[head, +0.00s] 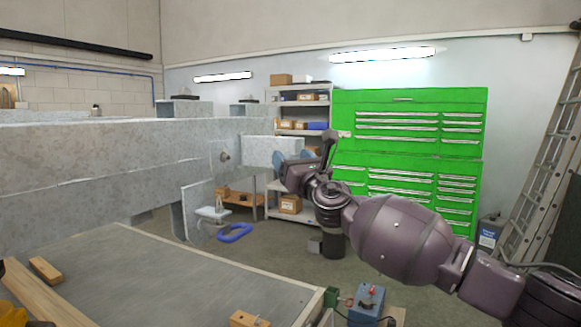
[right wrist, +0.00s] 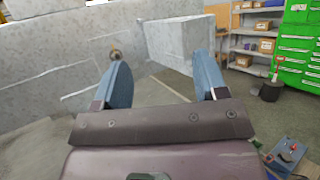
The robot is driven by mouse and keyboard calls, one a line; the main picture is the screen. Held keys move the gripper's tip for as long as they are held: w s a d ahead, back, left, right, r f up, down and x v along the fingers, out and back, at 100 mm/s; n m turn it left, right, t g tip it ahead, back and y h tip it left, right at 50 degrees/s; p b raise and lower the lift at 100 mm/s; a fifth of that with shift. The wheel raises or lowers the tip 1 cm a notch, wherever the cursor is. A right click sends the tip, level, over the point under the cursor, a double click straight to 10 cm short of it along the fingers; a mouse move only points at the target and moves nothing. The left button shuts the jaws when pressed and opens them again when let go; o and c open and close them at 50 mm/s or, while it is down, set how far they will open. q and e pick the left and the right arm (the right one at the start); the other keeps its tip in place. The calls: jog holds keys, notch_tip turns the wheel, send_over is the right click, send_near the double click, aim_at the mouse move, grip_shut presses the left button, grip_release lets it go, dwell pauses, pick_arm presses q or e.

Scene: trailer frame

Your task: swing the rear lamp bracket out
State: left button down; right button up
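The trailer frame (head: 100,155) is a long grey galvanized beam across the left of the head view. Near its right end is a round bolt (head: 224,156), which also shows in the right wrist view (right wrist: 116,53). A grey box-shaped piece (head: 262,146) sticks out to the right of it; it appears to be the lamp bracket. In the right wrist view this piece (right wrist: 182,42) stands ahead, between and beyond my fingers. My right gripper (head: 292,160) is open, its blue fingers (right wrist: 163,75) wide apart with nothing between them.
A grey bench (head: 180,275) with wooden pieces (head: 46,269) fills the lower left. A thin plate (head: 198,208) hangs below the frame. Green drawer cabinets (head: 410,125), a shelf and a ladder (head: 545,150) stand behind. A blue box (head: 367,302) is low at the front.

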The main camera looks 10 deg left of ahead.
pick_arm(q)
jog(key=shift+r, duration=0.15)
pick_arm(e)
jog(key=shift+s+d+f, duration=0.1)
jog(key=shift+s+f, duration=0.2)
jog(key=shift+s, duration=0.35)
jog(key=shift+s+a+f, duration=0.1)
jog(key=shift+s+f, duration=0.15)
jog(key=shift+s, duration=0.45)
jog(key=shift+s+d+f, duration=0.1)
jog(key=shift+s+f, duration=0.2)
jog(key=shift+s, duration=0.35)
pick_arm(q)
jog(key=shift+f, duration=0.2)
pick_arm(e)
jog(key=shift+d+f, duration=0.15)
jog(key=shift+f, duration=0.05)
